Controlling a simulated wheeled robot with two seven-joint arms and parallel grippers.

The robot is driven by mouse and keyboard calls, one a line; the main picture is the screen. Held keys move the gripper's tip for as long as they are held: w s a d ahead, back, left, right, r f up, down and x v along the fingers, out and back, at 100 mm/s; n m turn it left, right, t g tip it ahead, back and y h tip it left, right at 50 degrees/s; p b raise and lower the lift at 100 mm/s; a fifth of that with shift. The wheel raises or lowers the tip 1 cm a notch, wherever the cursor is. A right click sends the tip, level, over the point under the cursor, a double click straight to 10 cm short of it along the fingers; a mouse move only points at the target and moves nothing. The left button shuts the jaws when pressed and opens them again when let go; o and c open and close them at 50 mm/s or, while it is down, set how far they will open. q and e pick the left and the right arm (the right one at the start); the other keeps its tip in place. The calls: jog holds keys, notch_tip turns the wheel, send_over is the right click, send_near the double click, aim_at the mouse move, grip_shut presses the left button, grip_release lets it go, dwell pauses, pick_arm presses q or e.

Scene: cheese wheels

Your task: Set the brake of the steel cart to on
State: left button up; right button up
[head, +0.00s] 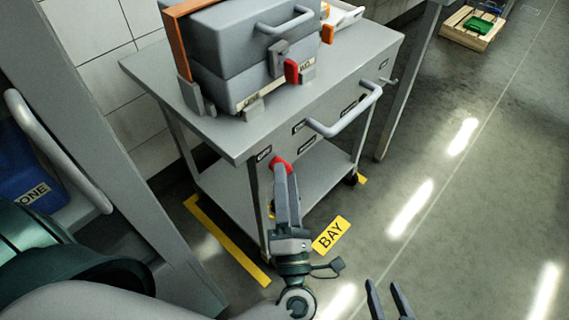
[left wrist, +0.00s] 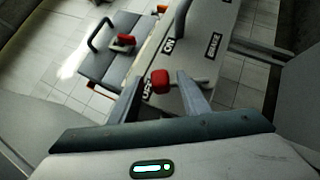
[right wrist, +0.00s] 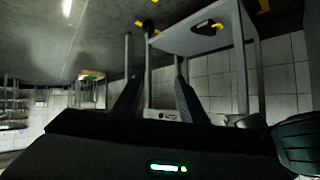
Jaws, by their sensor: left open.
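The steel cart (head: 340,45) stands ahead with its handle side facing me. Its brake lever has a red knob (head: 281,163) at the left end of the front face, beside the OFF label (left wrist: 147,89). The ON label (left wrist: 168,45) is further along the face, then the BRAKE label (left wrist: 214,45). My left gripper (head: 283,172) is open with its fingertips at the knob. In the left wrist view the knob (left wrist: 160,79) sits between the two fingers with gaps beside it. My right gripper (head: 387,287) is open and empty, low over the floor.
The cart's bar handle (head: 345,122) sticks out right of the knob. A grey case (head: 245,45) with a red latch stands on the cart top. Yellow floor marks and a BAY sign (head: 331,235) lie around the cart.

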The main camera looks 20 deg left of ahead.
pick_arm(q)
jog(key=shift+x, duration=1.7)
grip_shut()
